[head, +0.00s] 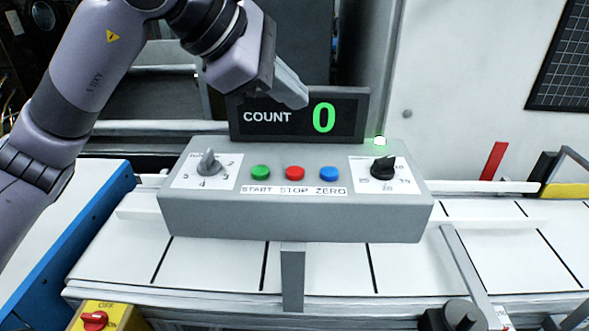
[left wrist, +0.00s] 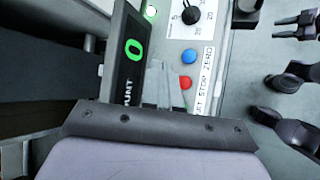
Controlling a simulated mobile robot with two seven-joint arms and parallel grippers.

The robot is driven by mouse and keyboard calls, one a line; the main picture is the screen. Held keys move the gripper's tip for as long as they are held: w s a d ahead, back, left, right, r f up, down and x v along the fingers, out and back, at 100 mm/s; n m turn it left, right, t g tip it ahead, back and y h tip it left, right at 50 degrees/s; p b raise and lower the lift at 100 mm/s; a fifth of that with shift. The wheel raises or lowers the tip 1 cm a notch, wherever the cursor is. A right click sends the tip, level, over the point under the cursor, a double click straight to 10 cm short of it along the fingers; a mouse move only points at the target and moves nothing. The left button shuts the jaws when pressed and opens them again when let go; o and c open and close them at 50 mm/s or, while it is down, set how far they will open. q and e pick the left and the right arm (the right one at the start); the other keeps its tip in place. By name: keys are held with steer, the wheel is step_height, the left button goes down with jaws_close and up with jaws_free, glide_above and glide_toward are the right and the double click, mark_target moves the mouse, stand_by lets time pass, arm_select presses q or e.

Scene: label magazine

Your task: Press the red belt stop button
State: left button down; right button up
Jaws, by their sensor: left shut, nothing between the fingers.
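The red stop button (head: 294,173) sits on the sloped top of a grey control box (head: 300,222), between the green start button (head: 260,172) and the blue zero button (head: 329,173). The red button also shows in the left wrist view (left wrist: 185,82), just right of the fingers. My left gripper (head: 300,102) is shut and empty, in front of the count display and above the row of buttons. It appears apart from the red button. The green button is hidden in the left wrist view. My right gripper is not in view.
The count display (head: 245,131) stands behind the buttons and reads a green 0. A green lamp (head: 379,141) is lit beside it. A grey dial (head: 208,162) and a black dial (head: 383,168) flank the buttons. A white slatted belt (head: 210,262) runs below the box.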

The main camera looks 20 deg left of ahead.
mark_target(290, 173)
arm_select(q)
step_height(290, 173, down, 8)
steer(key=b, duration=0.6)
steer(key=shift+f, duration=0.15)
stand_by(0.6)
stand_by(0.9)
steer(key=shift+f+b, duration=0.4)
